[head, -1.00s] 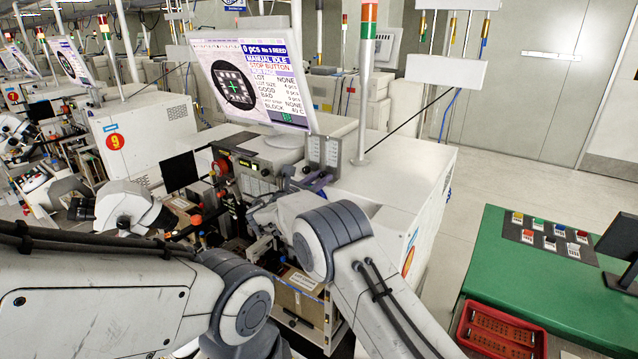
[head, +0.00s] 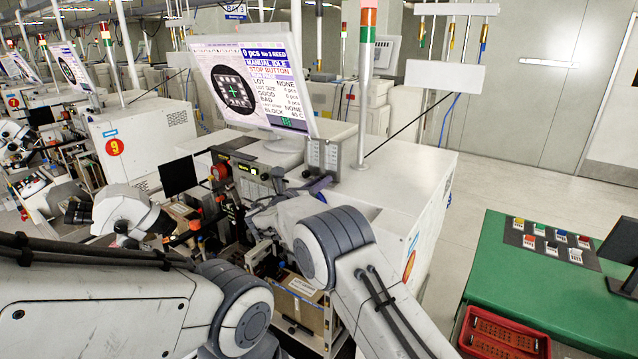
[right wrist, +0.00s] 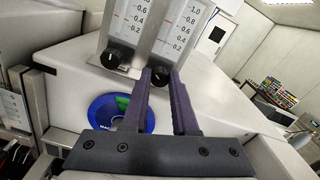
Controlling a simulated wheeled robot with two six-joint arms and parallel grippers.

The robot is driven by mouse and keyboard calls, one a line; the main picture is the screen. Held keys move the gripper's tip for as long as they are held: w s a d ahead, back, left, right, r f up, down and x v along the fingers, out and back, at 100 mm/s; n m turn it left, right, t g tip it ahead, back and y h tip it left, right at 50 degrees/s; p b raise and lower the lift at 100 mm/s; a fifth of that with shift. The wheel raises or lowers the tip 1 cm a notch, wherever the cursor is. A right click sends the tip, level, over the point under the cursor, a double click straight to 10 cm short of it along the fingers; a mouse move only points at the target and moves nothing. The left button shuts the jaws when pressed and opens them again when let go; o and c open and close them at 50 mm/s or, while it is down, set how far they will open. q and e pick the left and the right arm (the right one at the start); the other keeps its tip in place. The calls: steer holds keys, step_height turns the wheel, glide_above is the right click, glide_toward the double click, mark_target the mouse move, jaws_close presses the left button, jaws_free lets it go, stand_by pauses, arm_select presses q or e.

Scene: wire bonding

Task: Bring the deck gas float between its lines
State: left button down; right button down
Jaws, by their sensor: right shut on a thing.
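Two flowmeters stand side by side on the machine. In the right wrist view, the left one (right wrist: 125,28) and the right one (right wrist: 181,30) each have a white scale, red marks and a black knob low down. The right flowmeter's knob (right wrist: 159,78) sits between the purple fingers of my right gripper (right wrist: 160,80), which is shut on it. I cannot tell which meter is the deck gas one or make out the floats. In the head view, the flowmeters (head: 323,154) are small, with my right gripper (head: 318,185) just below them. My left gripper is not seen.
A monitor (head: 255,85) stands left of the meters, and a signal tower (head: 364,80) to the right. A blue disc (right wrist: 118,112) lies behind the fingers. A microscope (head: 130,210) is at the left. A green table (head: 520,265) with a red tray (head: 503,335) stands right.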

steer(key=shift+a+r, duration=0.15)
steer(key=c, duration=0.7)
jaws_free()
steer(key=b+v, duration=0.5)
steer(key=v, duration=0.5)
steer(key=shift+s, duration=0.2)
